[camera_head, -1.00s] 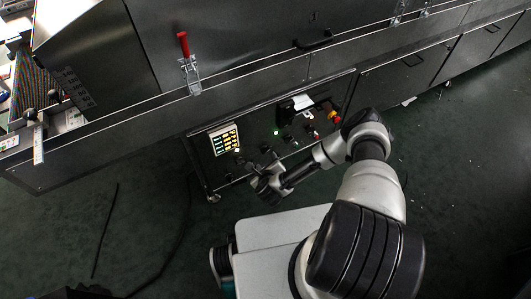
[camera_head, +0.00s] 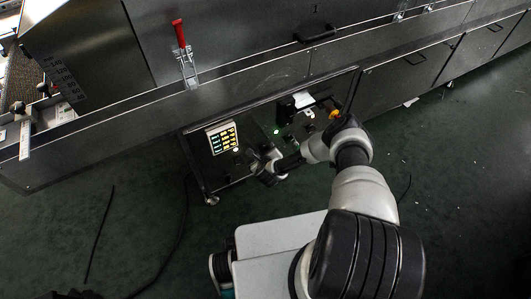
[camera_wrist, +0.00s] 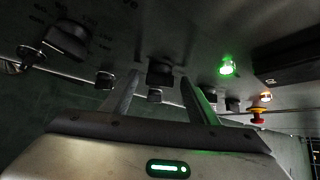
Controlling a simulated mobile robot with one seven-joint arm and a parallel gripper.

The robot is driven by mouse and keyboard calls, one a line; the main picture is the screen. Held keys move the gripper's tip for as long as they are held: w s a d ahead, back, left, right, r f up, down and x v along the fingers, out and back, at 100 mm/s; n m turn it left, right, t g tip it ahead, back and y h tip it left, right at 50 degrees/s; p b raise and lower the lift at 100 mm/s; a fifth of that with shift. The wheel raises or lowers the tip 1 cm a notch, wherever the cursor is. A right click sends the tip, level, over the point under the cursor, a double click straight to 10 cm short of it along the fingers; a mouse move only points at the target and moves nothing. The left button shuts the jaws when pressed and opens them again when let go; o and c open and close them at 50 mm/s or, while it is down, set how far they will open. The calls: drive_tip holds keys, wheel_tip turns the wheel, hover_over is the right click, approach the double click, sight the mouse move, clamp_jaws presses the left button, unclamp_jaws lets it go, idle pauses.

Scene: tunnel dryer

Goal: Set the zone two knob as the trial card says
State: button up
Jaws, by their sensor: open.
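In the wrist view, my gripper (camera_wrist: 161,82) is open, one finger on each side of a black knob (camera_wrist: 160,72). I cannot tell whether the fingers touch it. A larger black knob (camera_wrist: 68,40) with printed scale marks is at the upper left. The labels are too blurred to tell which knob is zone two. In the head view, my arm covers the knobs near my gripper.
Smaller knobs (camera_wrist: 105,80) lie beside my fingers. A lit display (camera_head: 222,137) is on the panel's left. A red-handled clamp (camera_head: 181,45) stands above.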

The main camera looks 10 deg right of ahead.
drive_tip(key=c, duration=1)
drive_tip(key=shift+c, duration=0.2)
drive_tip(key=n+t+h, duration=0.2)
drive_tip(key=h, duration=0.1)
drive_tip(key=shift+s+a+f, duration=0.1)
drive_tip(key=shift+a+f, duration=0.1)
drive_tip(key=shift+a, duration=0.2)
drive_tip(key=shift+n+t+h, duration=0.3)
drive_tip(key=shift+n+h, duration=0.1)
drive_tip(key=shift+d+f, duration=0.1)
drive_tip(key=o, duration=1)
drive_tip(key=shift+o, duration=0.2)
